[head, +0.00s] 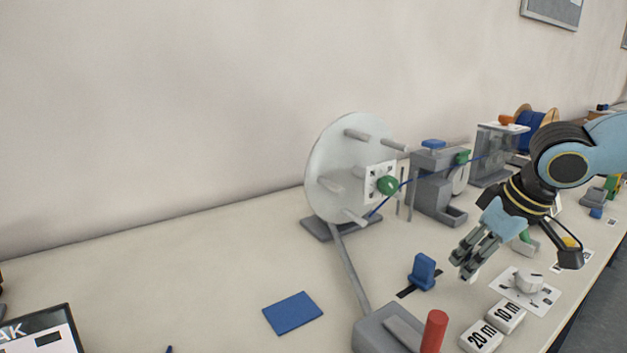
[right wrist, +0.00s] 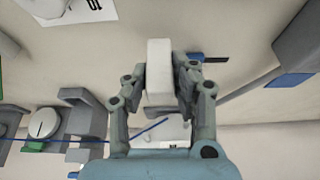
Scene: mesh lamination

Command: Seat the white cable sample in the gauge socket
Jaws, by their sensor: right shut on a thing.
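My right gripper (head: 468,262) is shut on a small white block, which I take to be the white cable sample (right wrist: 158,72). In the right wrist view the block stands upright between the two fingers (right wrist: 158,95). In the head view the fingers point down and left above the table, and only a bit of white shows at their tips. I cannot tell for sure which fixture is the gauge socket. The held block is apart from the fixtures around it. My left gripper is not in view.
A blue block on a black strip (head: 422,270) stands left of the gripper. White "20 m" (head: 481,337) and "10 m" (head: 507,316) blocks and a dial plate (head: 527,290) lie nearby. A disc reel (head: 340,160) and grey fixture (head: 432,185) stand behind.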

